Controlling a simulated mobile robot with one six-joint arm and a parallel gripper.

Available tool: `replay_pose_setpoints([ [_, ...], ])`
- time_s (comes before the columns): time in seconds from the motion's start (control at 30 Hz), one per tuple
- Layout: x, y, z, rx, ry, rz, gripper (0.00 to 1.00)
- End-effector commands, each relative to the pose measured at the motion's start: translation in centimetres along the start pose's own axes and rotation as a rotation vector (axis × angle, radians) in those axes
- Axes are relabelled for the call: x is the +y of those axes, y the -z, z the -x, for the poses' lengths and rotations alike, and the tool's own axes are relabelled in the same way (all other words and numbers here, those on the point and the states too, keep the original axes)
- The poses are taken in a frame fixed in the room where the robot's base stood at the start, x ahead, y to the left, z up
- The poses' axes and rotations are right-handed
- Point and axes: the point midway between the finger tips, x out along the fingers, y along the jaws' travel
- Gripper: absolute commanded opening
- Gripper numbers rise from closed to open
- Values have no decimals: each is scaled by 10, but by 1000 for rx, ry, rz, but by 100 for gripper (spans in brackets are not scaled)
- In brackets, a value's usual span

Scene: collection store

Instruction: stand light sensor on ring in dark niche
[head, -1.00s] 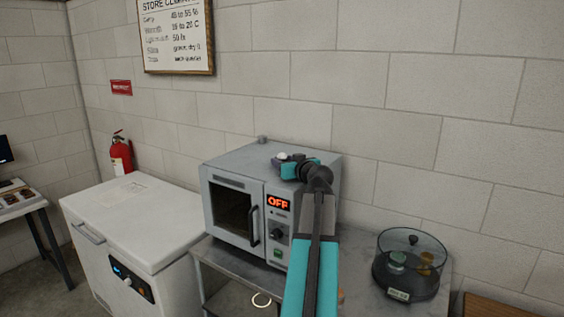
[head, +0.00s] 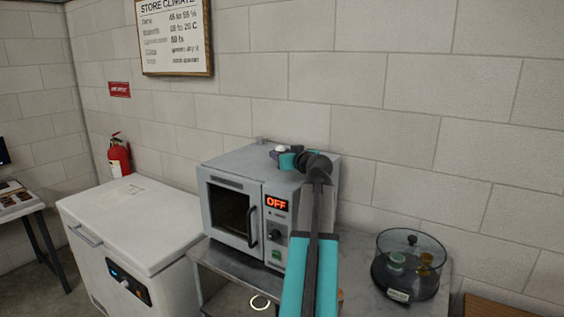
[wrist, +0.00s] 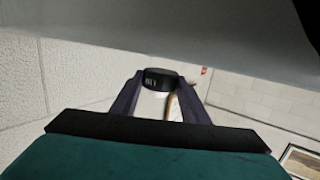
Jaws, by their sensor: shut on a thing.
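My gripper (wrist: 155,90) is shut on a small dark, rounded thing with pale lettering, which I take to be the light sensor (wrist: 160,78). In the head view my gripper (head: 279,155) is above or in front of the top of the grey oven, with a small whitish part showing at its fingers. A pale ring (head: 260,303) lies low under the bench top, below the oven and well apart from my gripper. The space around the ring, which looks like the niche, is partly hidden by the bench and the picture's lower edge.
The grey oven (head: 228,205) reads OFF and stands on the bench (head: 358,272). A dark-tinted clear round case (head: 411,265) with small items stands on the right. A white chest (head: 135,215) is on the left. A block wall (head: 420,110) closes the back.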

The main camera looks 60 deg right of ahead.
Motion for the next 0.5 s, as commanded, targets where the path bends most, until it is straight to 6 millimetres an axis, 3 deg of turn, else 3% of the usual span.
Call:
replay_pose_setpoints([
  [0.5, -18, 2, 42, 1, -1, 1, 15],
])
